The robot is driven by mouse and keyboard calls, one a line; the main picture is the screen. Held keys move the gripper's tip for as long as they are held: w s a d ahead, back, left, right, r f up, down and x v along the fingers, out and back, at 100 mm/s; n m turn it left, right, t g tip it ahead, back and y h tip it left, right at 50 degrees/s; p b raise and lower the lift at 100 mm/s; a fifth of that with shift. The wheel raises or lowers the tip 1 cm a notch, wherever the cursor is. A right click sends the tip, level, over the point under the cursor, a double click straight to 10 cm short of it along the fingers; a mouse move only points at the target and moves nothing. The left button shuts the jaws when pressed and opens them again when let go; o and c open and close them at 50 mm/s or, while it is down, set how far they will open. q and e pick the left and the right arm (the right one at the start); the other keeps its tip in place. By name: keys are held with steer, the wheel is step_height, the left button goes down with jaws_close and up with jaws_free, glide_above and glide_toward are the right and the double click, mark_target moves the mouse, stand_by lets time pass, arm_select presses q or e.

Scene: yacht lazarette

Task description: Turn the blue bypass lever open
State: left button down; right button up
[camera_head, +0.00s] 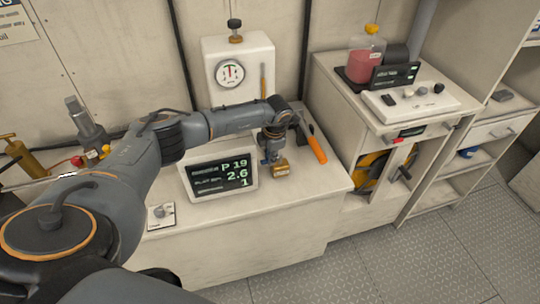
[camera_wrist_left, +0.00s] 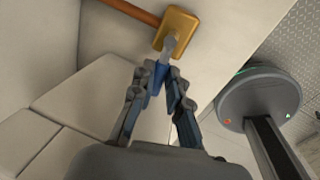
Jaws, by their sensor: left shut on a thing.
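A brass-coloured valve block (camera_wrist_left: 177,30) with a copper-coloured pipe (camera_wrist_left: 132,10) is at the top of the left wrist view. A short grey stem joins it to the blue lever (camera_wrist_left: 155,78). My left gripper (camera_wrist_left: 166,80) is shut on the blue lever, its fingers on either side and hiding part of it. In the head view my left gripper (camera_head: 271,154) points down beside the block (camera_head: 282,170), at the right end of the white counter (camera_head: 290,212); the lever is hard to make out there. My right gripper is not in view.
A display panel (camera_head: 219,178) stands left of the gripper. An orange-handled tool (camera_head: 315,148) lies close on its right. A pressure gauge (camera_head: 229,73) is on the box behind. A cabinet with a red-filled jar (camera_head: 364,62) stands farther right. The floor (camera_head: 430,245) in front is clear.

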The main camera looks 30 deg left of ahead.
arm_select(q)
steer(key=shift+w+d+n+g+b, duration=0.35)
steer(key=shift+d+n+b, duration=0.55)
steer(key=shift+n, duration=1.85)
steer(key=shift+w+d+n+g+b, duration=0.15)
steer(key=shift+d+n+g+b, duration=0.6)
steer(key=shift+n, duration=2.05)
steer(key=shift+w+d+n+g+b, duration=0.3)
steer(key=shift+d+n+b, duration=0.65)
steer(key=shift+n, duration=1.8)
steer(key=shift+a+r, duration=0.1)
steer(key=shift+a, duration=0.05)
steer(key=c, duration=1.3)
jaws_free()
steer(key=v, duration=1.2)
steer(key=shift+a, duration=0.15)
